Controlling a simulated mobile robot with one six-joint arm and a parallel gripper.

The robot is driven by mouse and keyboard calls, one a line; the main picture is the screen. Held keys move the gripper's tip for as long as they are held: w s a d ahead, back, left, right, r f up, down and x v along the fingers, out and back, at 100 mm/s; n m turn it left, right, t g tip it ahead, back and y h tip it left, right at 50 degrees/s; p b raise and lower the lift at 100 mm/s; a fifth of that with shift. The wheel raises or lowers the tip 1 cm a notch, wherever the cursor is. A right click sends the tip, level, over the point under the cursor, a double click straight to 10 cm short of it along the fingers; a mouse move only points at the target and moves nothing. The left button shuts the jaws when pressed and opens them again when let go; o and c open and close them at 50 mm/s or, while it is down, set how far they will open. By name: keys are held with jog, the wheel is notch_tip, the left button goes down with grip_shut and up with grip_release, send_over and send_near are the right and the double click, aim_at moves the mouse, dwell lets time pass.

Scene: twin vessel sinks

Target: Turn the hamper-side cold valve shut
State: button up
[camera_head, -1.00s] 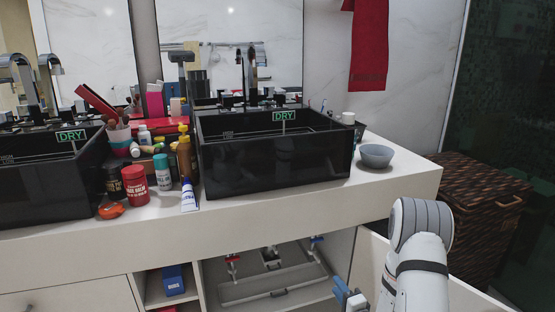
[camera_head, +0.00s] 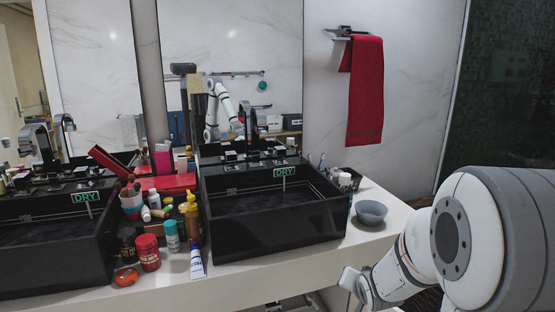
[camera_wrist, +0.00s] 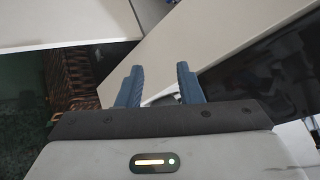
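The blue-handled cold valve is not visible in either current view. The cabinet under the right black sink (camera_head: 275,232) is almost wholly cut off by the bottom edge of the head view. My gripper shows in the wrist view (camera_wrist: 160,86) with its two blue fingers apart and nothing clearly held between them. Pale panel edges lie beyond the fingertips. In the head view my arm fills the lower right, and the gripper's fingers cannot be made out there.
The woven hamper (camera_wrist: 76,72) is left of the fingers in the wrist view. A grey bowl (camera_head: 370,212) sits on the counter (camera_head: 335,255) right of the sink. Bottles, including a red jar (camera_head: 148,253), crowd the counter left of it. A red towel (camera_head: 365,90) hangs behind.

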jog(key=s+a+r+n+g+p, duration=0.2)
jog(key=s+r+p, duration=0.4)
jog(key=s+r, duration=0.5)
jog(key=s+a+r+n+g+p, duration=0.3)
jog(key=s+r+p, duration=0.3)
jog(key=s+r, duration=0.6)
jog(key=shift+s+n+g, duration=0.15)
jog(key=shift+n+g, duration=0.25)
jog(key=shift+g, duration=0.4)
jog(key=shift+a, duration=0.1)
